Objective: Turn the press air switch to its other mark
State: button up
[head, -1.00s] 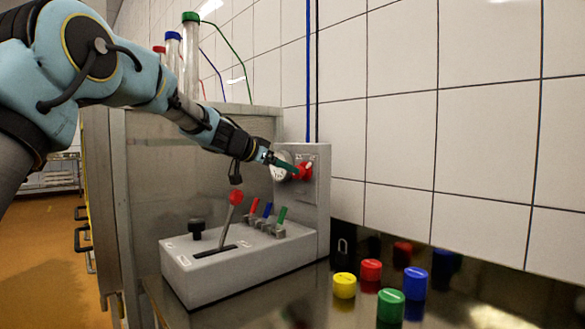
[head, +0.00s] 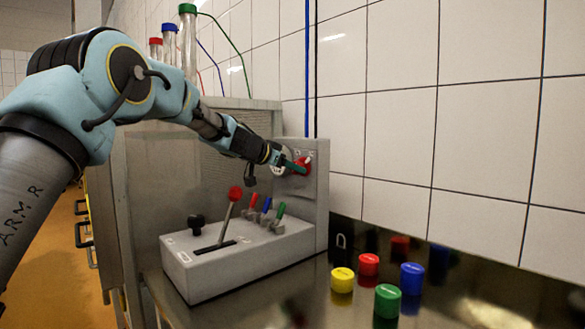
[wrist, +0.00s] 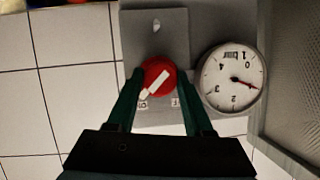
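The press air switch is a red round knob (wrist: 159,76) with a white pointer bar, on a grey panel (wrist: 157,22). In the wrist view the pointer slants down-left, toward the left one of two small white labels (wrist: 142,104); the other label (wrist: 175,102) lies to its right. The labels are too small to read. My gripper (wrist: 160,74) has its dark green fingers apart, one on each side of the knob. Whether they touch it is unclear. In the head view my gripper (head: 300,166) is at the red knob (head: 304,166), which it partly covers.
A round pressure gauge (wrist: 232,80) sits right beside the knob in the wrist view. Below, a grey control box (head: 240,258) carries a red-topped lever (head: 232,205), a black knob (head: 196,224) and small coloured levers. Several coloured caps (head: 388,300) stand on the steel bench.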

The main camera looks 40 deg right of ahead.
grip_shut()
jog(key=shift+w+n+g, duration=0.1)
jog(key=shift+n+g, duration=0.2)
jog(key=shift+w+f+n+g+h+p, duration=0.2)
jog(key=shift+n+g, duration=1)
jog(key=shift+n, duration=0.8)
jog(key=shift+w+r+n+g+h, duration=0.1)
jog(key=shift+n+g+h, duration=0.25)
jog(key=shift+n+g, duration=1.25)
jog(key=shift+w+f+n+g+h+p, duration=0.2)
jog(key=shift+n+g, duration=0.6)
jog(key=shift+n, duration=1.6)
jog(key=shift+s+r, duration=0.1)
jog(key=o, duration=0.6)
grip_release()
jog(key=shift+c, duration=0.2)
